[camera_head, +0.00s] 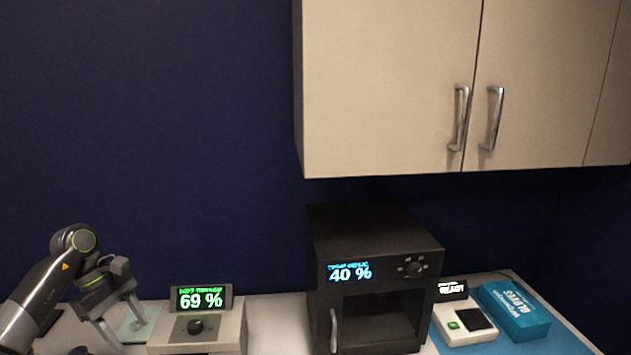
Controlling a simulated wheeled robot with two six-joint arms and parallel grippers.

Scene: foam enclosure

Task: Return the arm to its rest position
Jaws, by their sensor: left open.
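My left arm comes in from the lower left, and its left gripper (122,325) is open with its fingers pointing down. The gripper is in front of a pale green flat pad (141,322) on the counter, left of a grey device with a knob. No object shows between the fingers. I cannot tell whether the fingertips touch the pad. My right gripper is not in this view.
The grey device (228,333) has a display reading 69 %. A black oven-like box (322,240) reading 40 %, a small white device (450,326) and a blue gloves box (515,312) stand further right. Beige cabinets (385,80) hang above.

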